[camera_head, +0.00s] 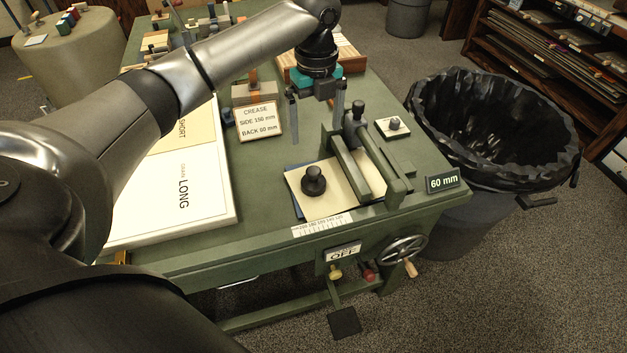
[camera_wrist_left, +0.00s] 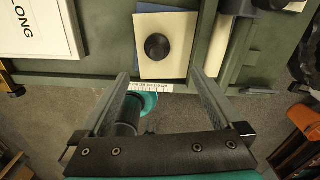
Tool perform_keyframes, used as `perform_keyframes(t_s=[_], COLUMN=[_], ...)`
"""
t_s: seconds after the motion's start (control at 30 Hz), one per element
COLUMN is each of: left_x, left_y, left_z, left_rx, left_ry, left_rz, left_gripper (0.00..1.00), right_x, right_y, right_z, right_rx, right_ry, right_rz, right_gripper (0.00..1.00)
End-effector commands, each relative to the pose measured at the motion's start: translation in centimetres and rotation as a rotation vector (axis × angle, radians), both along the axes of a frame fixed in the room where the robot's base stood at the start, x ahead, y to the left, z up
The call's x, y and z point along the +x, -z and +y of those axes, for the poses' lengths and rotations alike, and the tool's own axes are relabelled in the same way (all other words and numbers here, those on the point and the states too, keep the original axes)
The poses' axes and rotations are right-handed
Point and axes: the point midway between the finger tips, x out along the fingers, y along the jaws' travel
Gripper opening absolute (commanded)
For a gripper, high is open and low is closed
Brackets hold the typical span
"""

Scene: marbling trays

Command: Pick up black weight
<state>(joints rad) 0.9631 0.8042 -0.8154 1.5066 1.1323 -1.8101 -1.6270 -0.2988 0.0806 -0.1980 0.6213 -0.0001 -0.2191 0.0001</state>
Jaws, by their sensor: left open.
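A black weight (camera_head: 313,181) with a round knob stands upright on a cream sheet (camera_head: 325,205) at the front of the green table. In the left wrist view the weight (camera_wrist_left: 157,47) shows from above, between and beyond my finger tips. My left gripper (camera_head: 316,115) is open and empty, above the table and farther back than the weight, apart from it. Its fingers (camera_wrist_left: 158,82) also show spread in the left wrist view. A smaller black knob (camera_head: 394,125) sits on a white card to the right.
A green clamp-like bar (camera_head: 372,165) with a black knob stands right of the weight. A "60 mm" block (camera_head: 442,183) is at the right edge. A crease sign (camera_head: 259,120) and a white board (camera_head: 215,205) lie left. A lined bin (camera_head: 495,130) stands beside the table.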

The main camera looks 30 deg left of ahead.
Motion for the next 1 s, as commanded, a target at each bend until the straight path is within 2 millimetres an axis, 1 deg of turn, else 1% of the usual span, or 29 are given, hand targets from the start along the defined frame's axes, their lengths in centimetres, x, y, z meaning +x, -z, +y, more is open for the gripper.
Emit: perform_keyframes(t_s=[0.07, 0.3, 0.4, 0.5, 0.77, 0.87, 1.0], left_x=[-0.1, -0.1, -0.1, -0.1, -0.2, -0.5, -0.7], left_y=[1.1, 6.3, 8.1, 9.2, 10.6, 12.0, 14.2], left_z=[0.1, 0.1, 0.1, 0.1, 0.1, 0.2, 0.2], left_rx=[0.000, 0.000, 0.000, 0.000, 0.001, 0.001, 0.001], left_ry=[0.004, 0.002, 0.002, 0.003, 0.003, 0.002, 0.003], left_rz=[0.004, 0.005, 0.004, 0.002, 0.001, 0.004, 0.003], left_gripper=[1.00, 1.00, 1.00, 1.00, 1.00, 1.00, 1.00], right_x=[0.0, 0.0, -0.1, 0.0, 0.0, 0.1, 0.6], right_y=[0.4, 1.8, 2.3, 2.6, 2.9, 3.5, 4.2], right_z=[0.0, 0.0, 0.0, 0.0, 0.0, -0.2, -0.9], right_rx=[0.000, 0.000, 0.000, 0.000, 0.000, -0.002, -0.011], right_ry=[0.000, 0.000, 0.000, 0.000, 0.000, 0.001, 0.001], right_rz=[0.000, 0.001, 0.002, 0.001, 0.001, -0.001, -0.013], right_gripper=[0.50, 0.50, 0.50, 0.50, 0.50, 0.50, 0.50])
